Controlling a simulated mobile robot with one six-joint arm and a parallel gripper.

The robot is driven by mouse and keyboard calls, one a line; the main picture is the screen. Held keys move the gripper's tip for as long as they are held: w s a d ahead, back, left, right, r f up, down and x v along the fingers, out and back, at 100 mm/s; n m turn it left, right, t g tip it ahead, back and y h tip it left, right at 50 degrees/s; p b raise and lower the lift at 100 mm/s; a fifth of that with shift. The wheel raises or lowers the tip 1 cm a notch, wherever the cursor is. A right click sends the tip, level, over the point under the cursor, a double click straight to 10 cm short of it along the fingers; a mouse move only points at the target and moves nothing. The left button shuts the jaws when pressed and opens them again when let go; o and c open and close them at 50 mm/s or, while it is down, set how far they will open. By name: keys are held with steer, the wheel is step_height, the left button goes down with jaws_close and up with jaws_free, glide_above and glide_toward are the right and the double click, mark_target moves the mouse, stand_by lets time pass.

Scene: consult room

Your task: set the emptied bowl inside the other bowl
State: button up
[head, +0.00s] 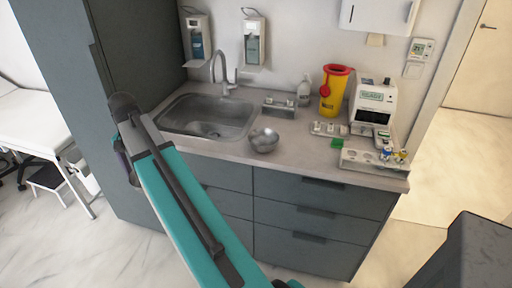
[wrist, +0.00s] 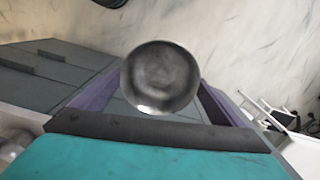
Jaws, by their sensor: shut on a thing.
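A metal bowl (wrist: 160,77) is between the purple fingers of my gripper (wrist: 158,97) in the wrist view, and the gripper is shut on it. I cannot tell whether its inside or its underside faces the camera. The other metal bowl (head: 264,140) stands upright on the counter near its front edge, right of the sink. In the head view my gripper is mostly hidden behind my teal arm link, left of the counter and well apart from the standing bowl. The held bowl is hidden there. A shiny metal part (wrist: 10,148) at the wrist view's left edge is too cut off to name.
The sink (head: 206,116) and faucet (head: 222,72) are at the counter's left. Right of the standing bowl are a green block (head: 337,143), a grey rack (head: 374,163), a yellow sharps bin (head: 333,95) and a white device (head: 373,105). A tall dark cabinet (head: 140,50) stands left.

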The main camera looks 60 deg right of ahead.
steer(key=s+d+r+m, duration=0.3)
steer(key=s+d+m, duration=0.5)
steer(key=s+d, duration=0.6)
steer(key=s+d+r+m, duration=0.3)
steer(key=s+d+m, duration=0.5)
steer(key=s+d, duration=0.6)
steer(key=s, duration=0.4)
steer(key=shift+d+r+m, duration=0.15)
steer(key=shift+d+m, duration=0.15)
steer(key=shift+d, duration=0.05)
steer(key=shift+p, duration=0.3)
steer(key=w+d+f+p, duration=0.1)
steer(key=w+d+p, duration=0.2)
steer(key=w+d, duration=0.7)
steer(key=shift+w+f+p, duration=0.2)
steer(key=shift+w+p, duration=0.05)
steer(key=shift+p, duration=0.15)
steer(key=shift+d, duration=0.1)
steer(key=shift+w+d+f+p, duration=0.15)
steer(key=shift+f+p, duration=0.2)
steer(key=shift+f, duration=0.25)
steer(key=shift+w+d+f+p, duration=0.15)
steer(key=shift+f+p, duration=0.2)
steer(key=shift+f, duration=0.25)
steer(key=shift+w+d+f+p, duration=0.15)
steer(key=shift+f+p, duration=0.2)
steer(key=shift+f, duration=0.25)
